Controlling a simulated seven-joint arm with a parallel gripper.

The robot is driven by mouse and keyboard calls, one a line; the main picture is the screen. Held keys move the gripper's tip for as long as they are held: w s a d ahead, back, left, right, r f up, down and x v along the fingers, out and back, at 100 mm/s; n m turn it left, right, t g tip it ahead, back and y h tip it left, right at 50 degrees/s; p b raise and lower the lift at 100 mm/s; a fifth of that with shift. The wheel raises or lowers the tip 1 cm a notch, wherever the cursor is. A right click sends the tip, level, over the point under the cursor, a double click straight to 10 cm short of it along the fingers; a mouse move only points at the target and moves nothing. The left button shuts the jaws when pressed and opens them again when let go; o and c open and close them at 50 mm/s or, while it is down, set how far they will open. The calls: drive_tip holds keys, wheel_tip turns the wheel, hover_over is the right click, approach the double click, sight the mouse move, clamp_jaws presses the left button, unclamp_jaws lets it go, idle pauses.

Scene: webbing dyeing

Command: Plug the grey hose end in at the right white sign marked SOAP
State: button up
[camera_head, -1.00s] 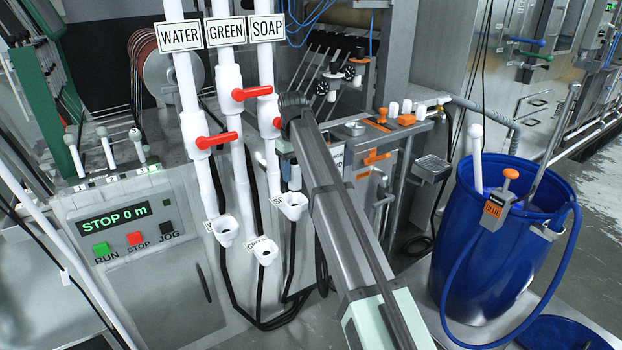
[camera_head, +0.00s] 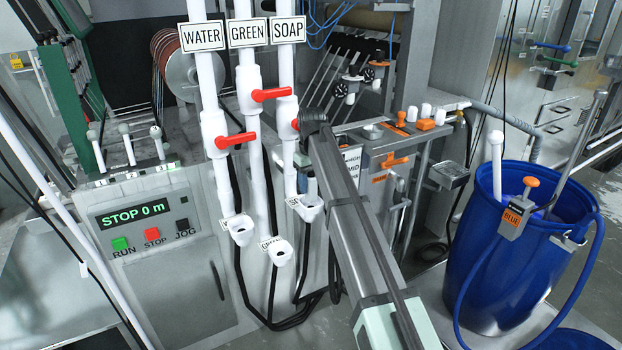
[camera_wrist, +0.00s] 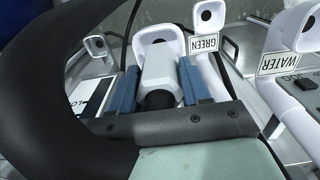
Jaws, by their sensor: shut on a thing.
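The SOAP sign (camera_head: 287,30) is the rightmost of the white signs above the pipes. Its pipe runs down behind my arm to a white cup-like socket (camera_head: 311,207). My gripper (camera_head: 309,186) points down just above that socket, mostly hidden by my arm. In the wrist view my gripper (camera_wrist: 161,84) has its blue fingers shut on the pale grey hose end (camera_wrist: 158,71), with a dark opening or hose at its near side. A white socket rim (camera_wrist: 158,36) lies just beyond the hose end. I cannot tell whether the end is inside it.
The GREEN socket (camera_head: 281,252) and the WATER socket (camera_head: 240,229) stand to the left. Red valve handles (camera_head: 235,141) stick out from the pipes. A thick black hose (camera_wrist: 45,85) curves across the wrist view. A blue barrel (camera_head: 505,260) stands right.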

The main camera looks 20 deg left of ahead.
sight(311, 191)
drive_tip(key=shift+f, duration=1.5)
drive_tip(key=o, duration=1.3)
